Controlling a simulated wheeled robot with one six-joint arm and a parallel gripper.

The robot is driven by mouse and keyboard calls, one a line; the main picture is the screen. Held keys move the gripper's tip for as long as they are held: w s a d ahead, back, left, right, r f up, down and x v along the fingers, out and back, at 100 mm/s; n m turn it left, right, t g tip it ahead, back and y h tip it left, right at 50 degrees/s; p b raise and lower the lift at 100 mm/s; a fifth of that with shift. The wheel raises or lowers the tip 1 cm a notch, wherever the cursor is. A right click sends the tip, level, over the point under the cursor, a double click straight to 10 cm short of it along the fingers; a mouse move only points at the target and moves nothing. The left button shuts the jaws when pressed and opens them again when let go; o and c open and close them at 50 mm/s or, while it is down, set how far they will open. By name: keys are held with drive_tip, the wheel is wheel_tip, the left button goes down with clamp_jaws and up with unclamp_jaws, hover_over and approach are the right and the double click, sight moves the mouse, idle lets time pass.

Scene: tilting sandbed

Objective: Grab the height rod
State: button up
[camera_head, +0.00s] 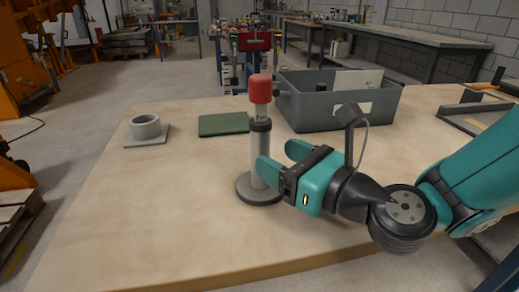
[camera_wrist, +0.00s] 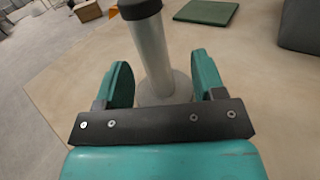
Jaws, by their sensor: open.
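The height rod (camera_head: 262,143) stands upright on the table on a round dark grey base (camera_head: 259,189). It has a grey shaft, a black collar and a red cap (camera_head: 260,88). My gripper (camera_head: 279,161) is open at the shaft's lower part, coming in from the right. In the wrist view the shaft (camera_wrist: 153,55) rises just beyond and between the two teal fingers (camera_wrist: 161,75), with gaps on both sides. The base shows partly behind the gripper bar. I cannot tell how deep the shaft sits between the fingertips.
A grey bin (camera_head: 313,121) with items in it stands behind the rod to the right. A green pad (camera_head: 223,124) lies behind left. A grey ring on a square plate (camera_head: 147,141) sits at the left. The wooden table (camera_head: 150,215) is clear at front left.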

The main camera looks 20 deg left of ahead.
sight(267, 152)
drive_tip(key=shift+w+a, duration=0.2)
drive_tip(key=shift+a, duration=0.35)
drive_tip(key=p+x, duration=0.4)
drive_tip(key=shift+s+a+r, duration=0.3)
drive_tip(key=shift+r, duration=0.05)
drive_tip(key=shift+w+a+f+p, duration=0.25)
drive_tip(key=shift+a+f+p, duration=0.05)
drive_tip(key=shift+a, duration=0.05)
drive_tip(key=c, duration=1)
clamp_jaws()
drive_tip(key=shift+r, duration=0.2)
